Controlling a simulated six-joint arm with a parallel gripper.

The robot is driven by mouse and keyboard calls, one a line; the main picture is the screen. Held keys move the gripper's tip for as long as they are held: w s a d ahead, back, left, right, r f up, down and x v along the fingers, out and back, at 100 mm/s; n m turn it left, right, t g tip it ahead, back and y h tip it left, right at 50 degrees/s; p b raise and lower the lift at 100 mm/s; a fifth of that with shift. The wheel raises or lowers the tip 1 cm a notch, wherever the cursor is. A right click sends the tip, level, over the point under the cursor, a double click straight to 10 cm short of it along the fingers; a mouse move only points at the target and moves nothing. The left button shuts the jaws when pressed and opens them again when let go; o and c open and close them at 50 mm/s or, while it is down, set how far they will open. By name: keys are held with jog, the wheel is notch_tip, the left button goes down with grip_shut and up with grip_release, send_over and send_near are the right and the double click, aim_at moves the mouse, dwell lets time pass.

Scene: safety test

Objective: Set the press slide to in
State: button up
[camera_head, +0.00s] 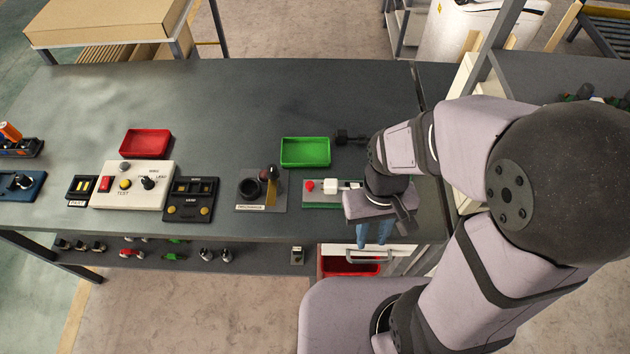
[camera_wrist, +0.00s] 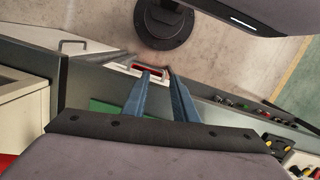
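The press slide appears to be the device on a green base plate (camera_head: 318,202) near the front right of the bench. It carries a red knob (camera_head: 309,186) and a white block (camera_head: 330,186). My gripper hides its right end, so I cannot read the slide's position. A piece of green plate also shows in the wrist view (camera_wrist: 105,107), left of the fingers. My gripper (camera_head: 374,242) is at the device's right front, its blue fingers pointing toward the bench's front edge. In the wrist view the fingers (camera_wrist: 159,76) are apart, with nothing visibly held between them.
Left of the device stands a grey plate with a dark-handled lever (camera_head: 270,175). A green tray (camera_head: 305,152) lies behind. A white control box (camera_head: 132,185) and red tray (camera_head: 146,143) are farther left. A drawer handle (camera_head: 372,254) and red bin (camera_head: 350,267) sit below the bench edge.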

jog(key=w+a+f+n, duration=0.1)
jog(key=w+a, duration=0.2)
jog(key=w+a+f+n, duration=0.1)
jog(key=w+a, duration=0.2)
jog(key=w+a+f, duration=0.1)
jog(key=w+a, duration=0.2)
jog(key=a, duration=0.1)
jog(key=shift+w+a+f+n, duration=0.1)
jog(key=shift+w+n, duration=0.3)
notch_tip(320, 180, up, 4)
jog(key=t, duration=0.2)
send_over(311, 185)
jog(key=shift+w+a+m, duration=0.25)
jog(key=shift+w+m, duration=0.05)
jog(key=shift+m, duration=0.1)
jog(key=shift+s+d+f, duration=0.1)
jog(key=shift+s+d, duration=0.05)
jog(key=shift+s, duration=0.15)
jog(key=shift+f+p, duration=0.8)
jog(key=shift+f, duration=2.75)
grip_shut()
jog(key=shift+d, duration=0.1)
